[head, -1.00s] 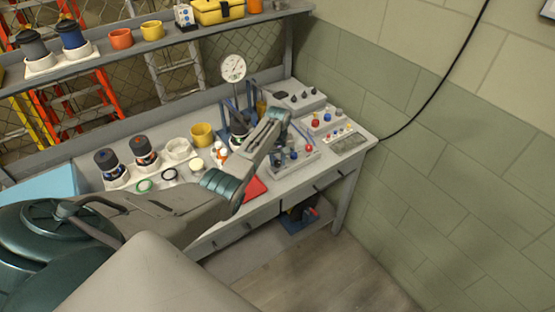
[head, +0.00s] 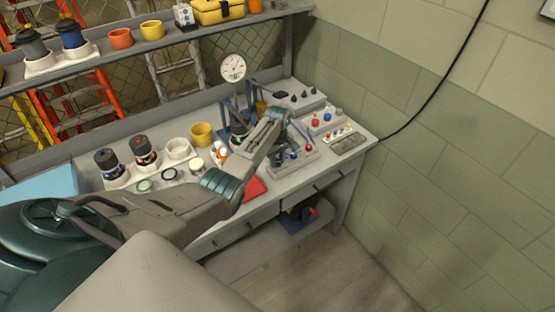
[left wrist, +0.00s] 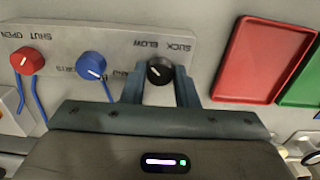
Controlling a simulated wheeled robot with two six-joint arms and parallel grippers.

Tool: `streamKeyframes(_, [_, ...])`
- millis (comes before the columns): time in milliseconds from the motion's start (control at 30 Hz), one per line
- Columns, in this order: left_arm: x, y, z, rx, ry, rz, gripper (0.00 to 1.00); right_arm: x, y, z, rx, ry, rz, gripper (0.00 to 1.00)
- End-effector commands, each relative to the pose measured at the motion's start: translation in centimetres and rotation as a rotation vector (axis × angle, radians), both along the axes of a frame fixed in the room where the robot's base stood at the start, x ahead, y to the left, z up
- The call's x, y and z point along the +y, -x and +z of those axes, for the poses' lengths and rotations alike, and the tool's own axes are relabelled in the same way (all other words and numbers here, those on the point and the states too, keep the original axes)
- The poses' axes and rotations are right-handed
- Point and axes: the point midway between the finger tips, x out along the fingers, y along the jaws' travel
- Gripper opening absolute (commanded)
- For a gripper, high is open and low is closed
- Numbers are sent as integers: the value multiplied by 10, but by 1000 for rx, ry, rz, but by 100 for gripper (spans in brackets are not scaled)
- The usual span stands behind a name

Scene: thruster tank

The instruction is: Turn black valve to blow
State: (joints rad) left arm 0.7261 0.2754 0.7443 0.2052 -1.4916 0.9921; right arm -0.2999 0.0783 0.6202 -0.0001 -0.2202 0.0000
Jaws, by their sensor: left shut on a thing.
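The black valve (left wrist: 159,70) is a round knob with a white mark on a grey panel (left wrist: 110,43) in the left wrist view. The words SUCK and BLOW are printed upside down beside it. The white mark seems to point to the upper left, but it is small. My left gripper (left wrist: 159,84) is shut on the black valve, one finger on each side. In the head view my left gripper (head: 276,130) is over the panel at the bench's front, and the black valve is hidden there. My right gripper is not in view.
A blue knob (left wrist: 91,65) and a red knob (left wrist: 24,61) with hoses sit left on the same panel. A red tray (left wrist: 262,60) and a green tray (left wrist: 304,75) lie right. A pressure gauge (head: 233,67) stands behind my arm in the head view.

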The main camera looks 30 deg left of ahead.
Motion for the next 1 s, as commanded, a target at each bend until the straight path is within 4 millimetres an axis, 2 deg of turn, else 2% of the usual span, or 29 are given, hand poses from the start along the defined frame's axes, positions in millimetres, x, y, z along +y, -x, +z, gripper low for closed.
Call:
streamKeyframes(167, [1, -2, 3, -6, -2, 1, 4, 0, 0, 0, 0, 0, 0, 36])
streamKeyframes(200, [1, -2, 3, -6, -1, 0, 29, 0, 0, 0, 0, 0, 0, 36])
streamKeyframes(300, [1, -2, 2, -5, -1, 0, 48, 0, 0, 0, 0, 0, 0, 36])
streamKeyframes(700, [1, -1, 6, -2, 0, -1, 48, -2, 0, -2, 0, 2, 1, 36])
streamKeyframes(867, [1, -1, 25, -4, -3, -1, 48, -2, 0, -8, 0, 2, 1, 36])
streamKeyframes(1000, [1, -1, 53, -6, -3, -1, 48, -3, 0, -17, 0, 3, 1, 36])
